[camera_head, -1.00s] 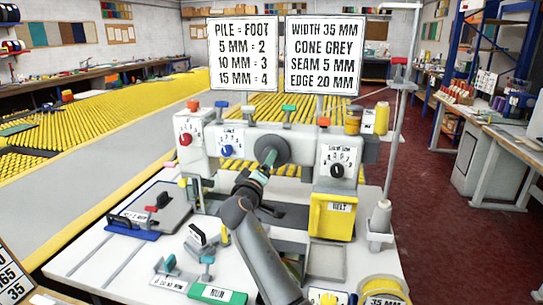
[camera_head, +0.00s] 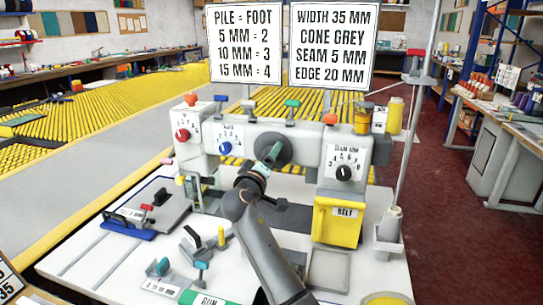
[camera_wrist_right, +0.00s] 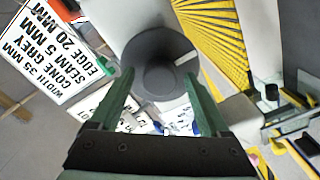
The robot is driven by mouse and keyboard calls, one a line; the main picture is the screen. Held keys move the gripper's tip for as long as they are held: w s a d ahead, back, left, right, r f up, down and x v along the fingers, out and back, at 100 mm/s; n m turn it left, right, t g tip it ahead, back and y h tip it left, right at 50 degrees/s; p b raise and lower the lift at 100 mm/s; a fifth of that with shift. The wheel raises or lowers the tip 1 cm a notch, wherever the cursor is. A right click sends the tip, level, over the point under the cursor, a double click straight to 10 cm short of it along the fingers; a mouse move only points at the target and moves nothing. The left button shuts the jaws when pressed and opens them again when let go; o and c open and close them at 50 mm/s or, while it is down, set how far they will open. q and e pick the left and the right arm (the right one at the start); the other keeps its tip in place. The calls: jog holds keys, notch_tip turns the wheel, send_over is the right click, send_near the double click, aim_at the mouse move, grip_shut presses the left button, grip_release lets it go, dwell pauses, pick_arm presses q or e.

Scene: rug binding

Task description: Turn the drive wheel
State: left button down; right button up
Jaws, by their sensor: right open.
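The drive wheel (camera_head: 281,142) is a dark grey disc on the front of the white machine (camera_head: 309,149). In the right wrist view the wheel (camera_wrist_right: 158,50) shows a round hub and a pale mark near its right edge. My right gripper (camera_head: 268,156) is in front of the wheel, partly covering it in the head view. Its green fingers (camera_wrist_right: 160,78) are spread apart, with the tips at either side of the hub. Nothing is held between them. I cannot tell whether the tips touch the wheel. My left gripper is not in view.
A red knob (camera_head: 182,134), a blue knob (camera_head: 226,148) and a seam dial (camera_head: 343,172) flank the wheel. A yellow belt cover (camera_head: 335,225) hangs below right. Two signs (camera_head: 333,45) stand above. A cone stand (camera_head: 391,225) is at right.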

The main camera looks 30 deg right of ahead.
jog(key=shift+w, duration=0.1)
dwell(0.3)
grip_shut()
dwell(0.5)
